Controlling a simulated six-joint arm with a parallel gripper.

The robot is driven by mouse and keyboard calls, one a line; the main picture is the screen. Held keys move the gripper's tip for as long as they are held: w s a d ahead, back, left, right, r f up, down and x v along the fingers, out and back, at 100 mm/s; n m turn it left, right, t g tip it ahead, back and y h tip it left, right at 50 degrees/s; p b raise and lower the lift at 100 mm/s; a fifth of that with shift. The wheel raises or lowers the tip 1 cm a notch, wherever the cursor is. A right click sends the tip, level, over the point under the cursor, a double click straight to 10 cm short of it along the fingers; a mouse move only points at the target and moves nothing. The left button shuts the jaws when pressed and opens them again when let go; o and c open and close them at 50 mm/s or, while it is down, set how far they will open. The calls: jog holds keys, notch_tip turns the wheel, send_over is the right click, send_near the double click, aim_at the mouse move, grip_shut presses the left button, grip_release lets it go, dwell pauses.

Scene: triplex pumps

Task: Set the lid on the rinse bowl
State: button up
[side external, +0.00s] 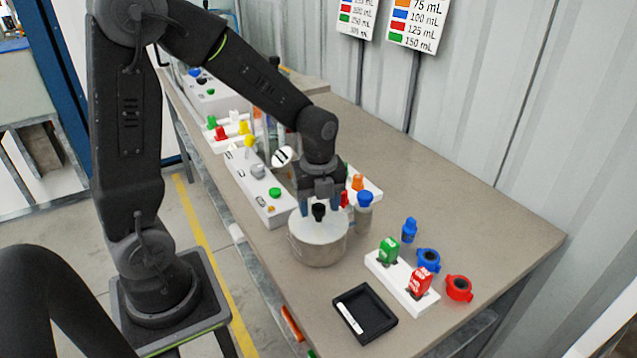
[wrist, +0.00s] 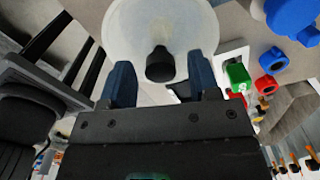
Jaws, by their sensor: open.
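The rinse bowl (side external: 318,252) is a pale grey round vessel standing on the bench below my gripper. The lid (side external: 331,229), whitish and round with a black knob (side external: 318,211), lies over the bowl's top and looks level; whether its rim is fully seated I cannot tell. My gripper (side external: 320,207) points down over the lid and is open, with one blue finger on each side of the knob. In the wrist view the lid (wrist: 150,22) fills the upper middle, and the knob stands between the spread fingers (wrist: 161,76) with gaps on both sides.
A blue-capped bottle (side external: 364,210) stands close right of the bowl. A white block (side external: 402,282) with green and red pieces, blue and red rings (side external: 459,288) and a black tray (side external: 376,327) lie nearer the front right. A white control box (side external: 262,195) is behind-left. The right bench is clear.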

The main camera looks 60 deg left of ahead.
aim_at(319, 206)
notch_tip(319, 206, up, 11)
jog(key=s+d+r+n+t, duration=0.1)
jog(key=s+d+n+t, duration=0.1)
jog(key=s+n, duration=0.4)
jog(key=s+d+r+n+t, duration=0.2)
jog(key=s+n, duration=0.4)
jog(key=n, duration=0.9)
jog(key=shift+d+t, duration=0.8)
jog(key=shift+d, duration=0.25)
jog(key=shift+r, duration=0.1)
